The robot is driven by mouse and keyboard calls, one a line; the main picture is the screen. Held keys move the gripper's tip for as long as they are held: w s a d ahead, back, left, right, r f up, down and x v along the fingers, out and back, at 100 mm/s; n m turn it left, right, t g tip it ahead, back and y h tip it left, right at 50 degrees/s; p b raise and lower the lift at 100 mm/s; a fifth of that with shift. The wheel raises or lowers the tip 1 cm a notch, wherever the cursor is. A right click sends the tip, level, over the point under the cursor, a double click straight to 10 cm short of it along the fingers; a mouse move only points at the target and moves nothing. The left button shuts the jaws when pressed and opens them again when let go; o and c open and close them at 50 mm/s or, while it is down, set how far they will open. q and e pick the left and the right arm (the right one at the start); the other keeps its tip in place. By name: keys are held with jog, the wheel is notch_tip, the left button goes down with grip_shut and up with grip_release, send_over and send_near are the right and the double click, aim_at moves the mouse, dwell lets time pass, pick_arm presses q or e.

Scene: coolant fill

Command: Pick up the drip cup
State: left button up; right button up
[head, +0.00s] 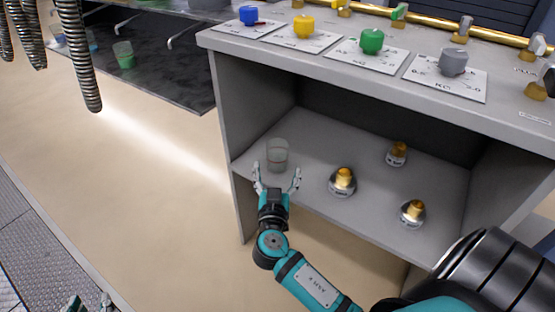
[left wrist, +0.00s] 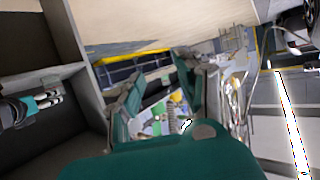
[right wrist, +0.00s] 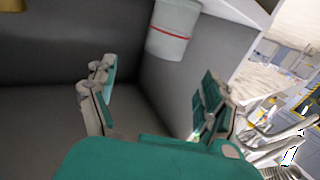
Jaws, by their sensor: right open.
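The drip cup (head: 277,153) is a clear, pale cup standing at the left front of the open shelf. In the right wrist view the drip cup (right wrist: 173,32) shows a red line around it and stands beyond the fingers, beside the grey side wall. My right gripper (head: 278,180) is open and empty, just in front of the cup, its fingers spread toward it. It also shows in the right wrist view (right wrist: 155,95). My left gripper (head: 90,302) is at the bottom left edge of the head view, away from the shelf. In the left wrist view (left wrist: 160,88) it is open and empty.
Several brass-topped round fittings, such as one at the middle (head: 343,183), stand on the shelf right of the cup. The grey cabinet (head: 227,130) has a side wall left of the cup and a top above it. Coloured knobs sit on top. Open floor (head: 140,190) lies to the left.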

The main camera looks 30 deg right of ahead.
send_near(278, 140)
jog(key=shift+w+d+r, duration=0.15)
jog(key=shift+d+r, duration=0.05)
jog(key=shift+d, duration=0.35)
jog(key=shift+x, duration=0.85)
jog(key=x, duration=0.4)
jog(key=shift+w+a+f+b, duration=0.1)
jog(key=shift+w+f+b, duration=0.1)
jog(key=shift+w+b, duration=0.15)
pick_arm(q)
jog(key=shift+w+d+r+t+h, duration=0.15)
jog(key=shift+w+r+t, duration=0.1)
jog(key=shift+r+t, duration=0.25)
jog(key=shift+w+d+r+t+h, duration=0.15)
jog(key=shift+w+r+t, duration=0.15)
jog(key=shift+r, duration=0.3)
pick_arm(e)
jog(key=c, duration=1.2)
jog(key=shift+c, duration=0.2)
